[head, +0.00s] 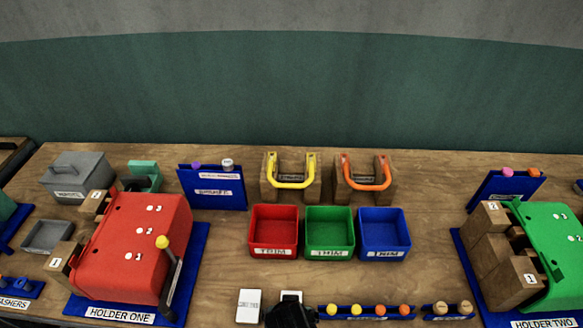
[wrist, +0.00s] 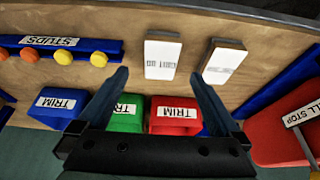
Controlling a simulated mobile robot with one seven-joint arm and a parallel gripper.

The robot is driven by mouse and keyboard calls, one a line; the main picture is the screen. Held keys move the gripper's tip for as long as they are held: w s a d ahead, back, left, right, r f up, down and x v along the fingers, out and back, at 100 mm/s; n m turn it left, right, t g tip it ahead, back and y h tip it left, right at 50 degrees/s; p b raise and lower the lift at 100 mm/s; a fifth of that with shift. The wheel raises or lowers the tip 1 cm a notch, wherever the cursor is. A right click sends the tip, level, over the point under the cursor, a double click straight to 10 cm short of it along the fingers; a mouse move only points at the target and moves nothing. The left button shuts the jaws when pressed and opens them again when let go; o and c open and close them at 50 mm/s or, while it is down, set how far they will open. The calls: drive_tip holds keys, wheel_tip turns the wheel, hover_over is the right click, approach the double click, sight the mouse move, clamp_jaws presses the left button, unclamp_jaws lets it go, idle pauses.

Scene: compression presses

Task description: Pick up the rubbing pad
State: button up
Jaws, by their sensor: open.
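Two small white blocks with printed labels lie side by side on the wooden bench. One block (wrist: 162,56) is in the upper middle of the wrist view, and the other block (wrist: 223,62) is to its right. The labels are too small to read surely, so I cannot tell which is the rubbing pad. In the head view one block (head: 249,305) is fully seen, and the other block (head: 291,295) is partly hidden by my gripper (head: 290,313). In the wrist view my gripper (wrist: 158,76) is open and empty, its fingers apart, with the first block beyond the gap between them.
Red (head: 274,250), green (head: 329,250) and blue (head: 384,250) TRIM bins stand behind the blocks. A blue STUDS rack (head: 345,315) lies to the right. The red HOLDER ONE press (head: 130,250) with its lever (head: 172,275) stands to the left.

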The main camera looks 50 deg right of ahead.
drive_tip(key=shift+w+p+x, duration=0.2)
drive_tip(key=shift+p+x, duration=0.25)
drive_tip(key=shift+x, duration=3.1)
drive_tip(key=shift+r, duration=0.1)
drive_tip(key=c, duration=1.4)
